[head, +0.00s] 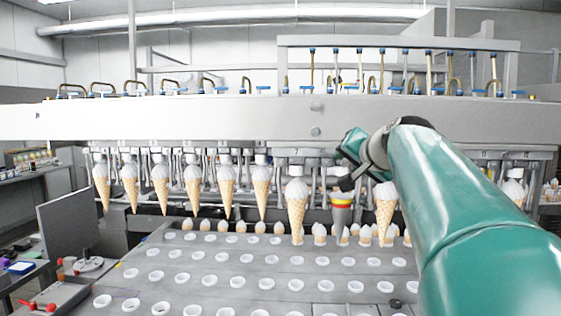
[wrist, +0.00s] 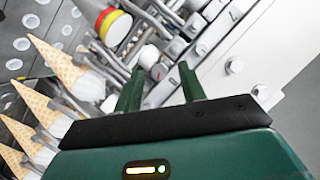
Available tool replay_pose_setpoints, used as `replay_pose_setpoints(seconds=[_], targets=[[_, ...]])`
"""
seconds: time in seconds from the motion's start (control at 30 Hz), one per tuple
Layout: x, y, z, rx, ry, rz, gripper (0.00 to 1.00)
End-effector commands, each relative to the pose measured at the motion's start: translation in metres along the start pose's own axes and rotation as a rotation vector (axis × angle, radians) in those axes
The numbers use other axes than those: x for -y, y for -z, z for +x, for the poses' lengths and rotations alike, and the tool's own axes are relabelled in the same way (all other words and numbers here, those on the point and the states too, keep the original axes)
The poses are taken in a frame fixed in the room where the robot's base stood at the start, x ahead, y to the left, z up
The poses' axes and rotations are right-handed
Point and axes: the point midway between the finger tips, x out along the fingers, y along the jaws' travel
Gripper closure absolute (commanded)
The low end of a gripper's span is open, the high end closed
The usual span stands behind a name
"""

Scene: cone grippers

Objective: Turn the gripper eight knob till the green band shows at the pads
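My gripper (wrist: 160,82) is open in the wrist view, with two dark green fingers apart and nothing between the tips. A round white knob (wrist: 148,55) lies just beyond the fingertips, toward the left finger; no gap or contact can be made out. A grey cone-shaped piece with red and yellow bands (head: 341,203) hangs in the row of cones in the head view. It also shows in the wrist view (wrist: 113,27), upper left of the fingers. In the head view my gripper is beside the beam, above this piece, partly hidden by my arm.
Waffle cones (head: 297,207) with white tops hang on both sides of the banded piece. Below is a grey plate with rows of white-rimmed holes (head: 238,282). A long metal beam (head: 200,118) runs above. Metal rods and brackets crowd the space around my gripper.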

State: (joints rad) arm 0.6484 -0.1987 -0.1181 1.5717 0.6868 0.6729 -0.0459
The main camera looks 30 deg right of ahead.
Motion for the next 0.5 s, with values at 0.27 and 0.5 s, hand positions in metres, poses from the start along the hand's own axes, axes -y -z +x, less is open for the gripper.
replay_pose_setpoints(seconds=[0.27, 0.5], targets=[[0.001, 0.000, -0.015, -0.001, 0.001, 0.000, 0.59], [0.001, 0.001, -0.065, -0.003, 0.002, 0.000, 0.59]])
